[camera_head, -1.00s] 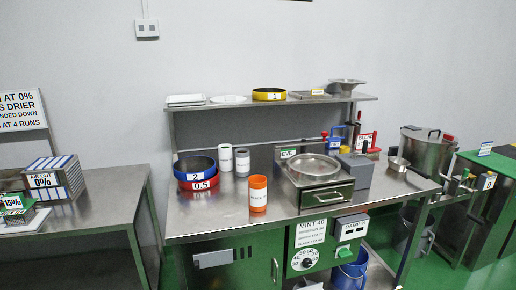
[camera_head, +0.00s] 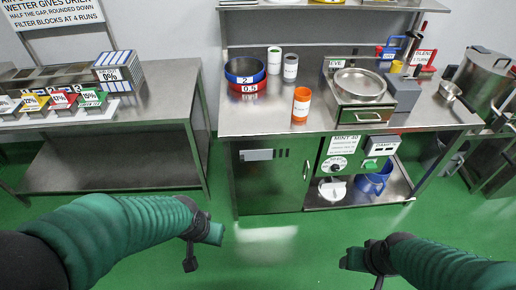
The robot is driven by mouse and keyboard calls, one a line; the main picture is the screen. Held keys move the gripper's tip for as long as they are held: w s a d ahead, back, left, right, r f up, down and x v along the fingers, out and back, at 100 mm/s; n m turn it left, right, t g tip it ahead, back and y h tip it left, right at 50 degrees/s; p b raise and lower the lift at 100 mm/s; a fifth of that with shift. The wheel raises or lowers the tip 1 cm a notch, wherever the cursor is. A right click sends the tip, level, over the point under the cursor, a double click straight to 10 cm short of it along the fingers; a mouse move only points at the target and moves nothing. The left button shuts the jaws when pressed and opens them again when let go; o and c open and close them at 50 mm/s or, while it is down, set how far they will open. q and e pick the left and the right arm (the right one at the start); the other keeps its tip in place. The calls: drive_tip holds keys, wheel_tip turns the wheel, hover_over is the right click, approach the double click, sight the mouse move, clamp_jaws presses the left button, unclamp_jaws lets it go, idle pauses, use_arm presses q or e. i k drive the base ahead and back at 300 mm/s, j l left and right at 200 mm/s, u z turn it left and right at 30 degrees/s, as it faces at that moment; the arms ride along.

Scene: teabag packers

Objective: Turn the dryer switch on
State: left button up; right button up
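No switch labelled as the dryer's is readable. On the front of the middle bench, a white panel (camera_head: 383,146) reading "DAMP" has a small green part (camera_head: 370,165) below it. On the left bench, a striped box (camera_head: 118,72) reads "0%". My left gripper (camera_head: 203,249) is low in front of the benches, over the green floor, touching nothing. Neither gripper's fingers are clear enough to judge.
The left bench (camera_head: 150,110) holds several coloured percent-marked blocks. The middle bench (camera_head: 240,118) holds stacked rings (camera_head: 245,72), an orange jar (camera_head: 301,104) and a square machine with a round pan (camera_head: 360,85). A blue bucket (camera_head: 375,182) stands on its lower shelf. Floor in front is clear.

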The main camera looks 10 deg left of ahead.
sight(370, 164)
drive_tip(key=i+l+u, duration=0.35)
drive_tip(key=i+l, duration=0.35)
